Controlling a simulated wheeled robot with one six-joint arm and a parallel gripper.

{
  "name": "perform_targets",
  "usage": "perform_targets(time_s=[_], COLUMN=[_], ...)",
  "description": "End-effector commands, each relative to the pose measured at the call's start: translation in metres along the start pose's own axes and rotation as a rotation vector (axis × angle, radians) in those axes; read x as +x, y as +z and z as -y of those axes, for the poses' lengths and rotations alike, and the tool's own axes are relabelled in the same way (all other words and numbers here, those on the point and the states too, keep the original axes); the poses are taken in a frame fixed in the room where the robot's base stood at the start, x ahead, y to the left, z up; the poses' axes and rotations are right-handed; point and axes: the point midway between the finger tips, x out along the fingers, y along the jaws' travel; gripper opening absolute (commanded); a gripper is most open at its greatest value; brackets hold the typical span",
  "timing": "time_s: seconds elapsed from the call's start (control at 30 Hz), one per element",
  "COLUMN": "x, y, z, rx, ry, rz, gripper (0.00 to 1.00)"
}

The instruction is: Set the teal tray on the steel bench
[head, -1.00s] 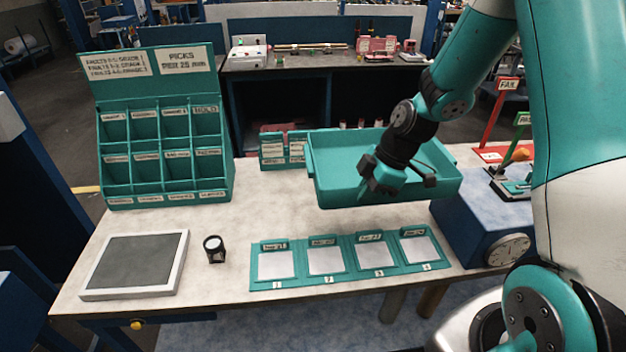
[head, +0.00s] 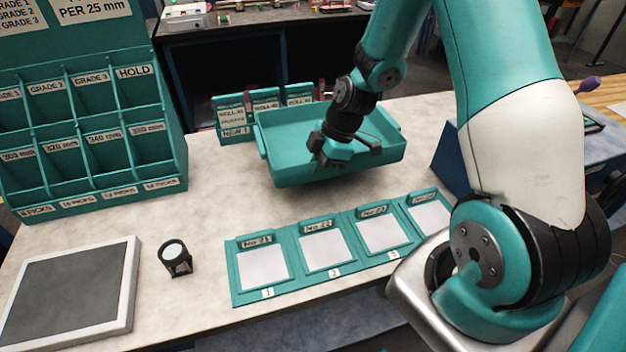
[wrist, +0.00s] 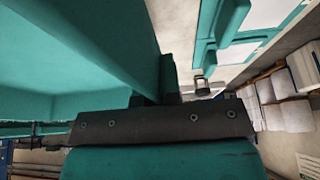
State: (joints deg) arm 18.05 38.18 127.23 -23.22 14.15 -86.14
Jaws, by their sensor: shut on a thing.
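The teal tray (head: 291,168) is a shallow, open box, roughly level, over the back middle of the pale table in the head view. My gripper (head: 343,156) is shut on the tray's near wall, toward its right half. In the wrist view, the tray (wrist: 85,40) fills the upper left, with its wall at the jaws of my gripper (wrist: 160,97). A shadow shows below the tray; I cannot tell how far it is above the table. A bench with a grey top (head: 243,24) stands behind; I cannot confirm that it is the steel bench.
The pale table (head: 215,190) carries a teal pigeonhole rack (head: 95,150), a framed grey pad (head: 70,295), a small black magnifier (head: 175,258) and a strip of white cards (head: 325,250). Teal labelled boxes (head: 235,125) stand behind the tray. A blue block (head: 455,160) stands right.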

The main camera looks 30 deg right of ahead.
Motion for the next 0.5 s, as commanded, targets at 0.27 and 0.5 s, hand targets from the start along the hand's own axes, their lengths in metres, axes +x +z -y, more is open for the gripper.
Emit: perform_targets(time_s=[0.27,0.5], x=[0.023,0.042], y=[0.008,0.015], z=[0.0,0.0], rx=[-0.005,-0.005], ry=[0.0,0.0], rz=[0.0,0.0], gripper=[0.0,0.0])
